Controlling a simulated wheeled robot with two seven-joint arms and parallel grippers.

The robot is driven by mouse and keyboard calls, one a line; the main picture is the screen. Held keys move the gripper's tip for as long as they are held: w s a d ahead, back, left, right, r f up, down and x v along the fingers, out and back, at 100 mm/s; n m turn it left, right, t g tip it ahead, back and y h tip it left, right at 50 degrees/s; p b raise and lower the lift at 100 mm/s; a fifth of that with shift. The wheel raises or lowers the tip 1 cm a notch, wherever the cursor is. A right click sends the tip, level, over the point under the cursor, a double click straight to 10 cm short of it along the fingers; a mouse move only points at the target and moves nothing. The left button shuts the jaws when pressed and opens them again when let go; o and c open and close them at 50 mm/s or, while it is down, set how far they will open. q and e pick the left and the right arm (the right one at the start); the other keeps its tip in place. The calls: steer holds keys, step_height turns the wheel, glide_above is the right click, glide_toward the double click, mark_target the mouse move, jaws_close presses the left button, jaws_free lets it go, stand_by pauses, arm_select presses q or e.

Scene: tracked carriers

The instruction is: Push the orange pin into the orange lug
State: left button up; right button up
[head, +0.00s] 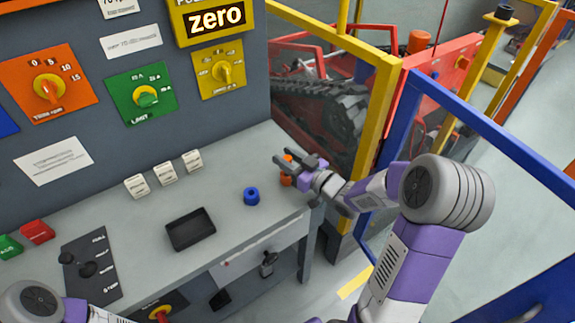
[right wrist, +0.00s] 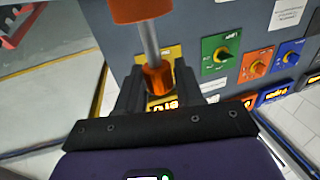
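The orange pin (right wrist: 157,80) shows in the right wrist view as an orange end between my fingers, a grey metal shaft and a wider orange end at the top edge. In the head view its orange part (head: 286,181) shows below my right gripper (head: 298,164). The right gripper is closed around the narrower end, above the bench's right end; I cannot tell whether the pin touches the bench. An orange cylinder (head: 418,41) stands on the red carrier behind the fence; I cannot tell whether it is the orange lug. My left gripper is out of view.
A blue ringed piece (head: 251,196) and a black tray (head: 190,229) sit on the grey bench (head: 232,160). The dial panel (head: 120,60) rises behind it. A yellow fence post (head: 384,95) and a blue rail (head: 480,125) stand close to my right arm.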

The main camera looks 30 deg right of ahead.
jaws_close()
step_height(320, 180, up, 10)
steer(key=p, duration=0.4)
steer(key=shift+c, duration=0.5)
jaws_free()
jaws_close()
